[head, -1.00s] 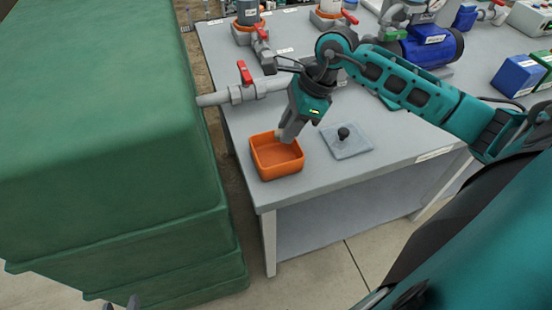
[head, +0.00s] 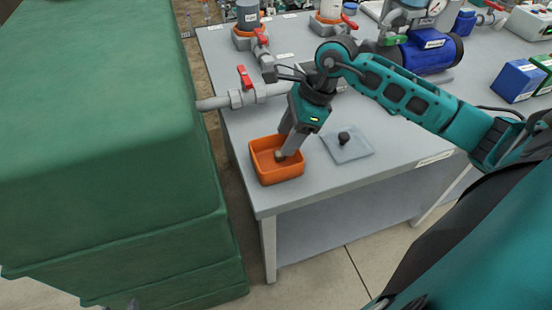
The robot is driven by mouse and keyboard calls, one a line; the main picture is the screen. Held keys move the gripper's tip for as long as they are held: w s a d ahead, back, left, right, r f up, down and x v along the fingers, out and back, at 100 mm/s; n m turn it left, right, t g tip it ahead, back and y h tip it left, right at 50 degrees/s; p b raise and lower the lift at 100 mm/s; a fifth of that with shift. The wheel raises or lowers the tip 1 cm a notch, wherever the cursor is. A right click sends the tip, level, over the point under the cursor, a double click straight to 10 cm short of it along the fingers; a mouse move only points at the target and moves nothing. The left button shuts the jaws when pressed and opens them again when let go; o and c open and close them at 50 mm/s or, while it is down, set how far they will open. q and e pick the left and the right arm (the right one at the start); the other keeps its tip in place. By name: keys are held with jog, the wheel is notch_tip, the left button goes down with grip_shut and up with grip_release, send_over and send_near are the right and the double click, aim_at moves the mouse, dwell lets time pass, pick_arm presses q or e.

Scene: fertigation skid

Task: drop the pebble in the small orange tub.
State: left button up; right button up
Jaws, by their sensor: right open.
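The small orange tub (head: 262,179) stands near the left front corner of the grey bench. My right gripper (head: 283,154) reaches down into it from above, tilted, with its fingertips below the rim. The jaws are open. A small brownish-grey lump (head: 279,156), which looks like the pebble, shows at the fingertips inside the tub. The fingers partly cover it, and I cannot tell whether it touches them or rests on the tub's floor. My left gripper cannot be made out.
A pale square lid with a black knob (head: 345,146) lies right of the tub on the bench (head: 330,185). A grey pipe with a red-handled valve (head: 246,92) runs behind the tub. A large green container (head: 100,130) stands left of the bench.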

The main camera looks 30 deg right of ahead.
jog(key=v, duration=1.2)
jog(key=shift+r, duration=0.35)
jog(key=shift+s+d, duration=0.1)
